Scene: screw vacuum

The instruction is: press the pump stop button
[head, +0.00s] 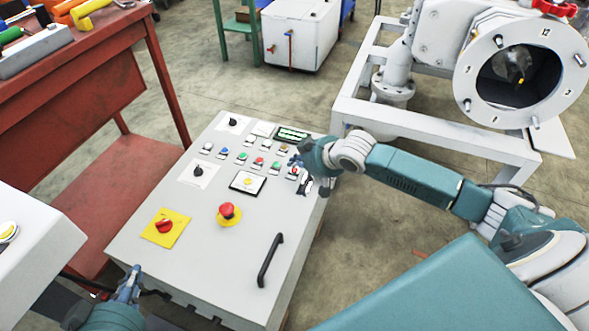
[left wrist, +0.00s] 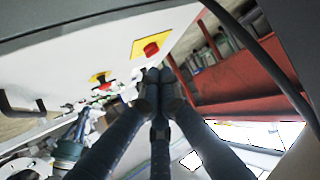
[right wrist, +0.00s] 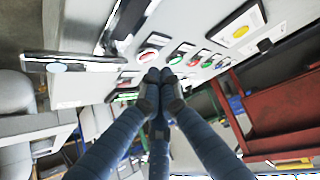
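The grey control panel (head: 205,262) carries rows of small coloured buttons. A red button (head: 294,171) sits at the right end of the lower row; labels are too small to read, so I cannot tell which is pump stop. My right gripper (head: 297,163) is over that right end, fingertips together and empty. In the right wrist view its fingertips (right wrist: 160,75) are close to a red button (right wrist: 147,55); I cannot tell whether they touch. My left gripper (head: 131,280) is at the panel's lower left edge, and its fingertips (left wrist: 158,75) are together and empty.
A red mushroom button (head: 227,211) on a yellow base, a red-and-yellow rotary switch (head: 165,226) and a black handle (head: 270,260) stand up from the panel. A red workbench (head: 85,80) is at left. A white-framed machine (head: 440,130) stands at back right.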

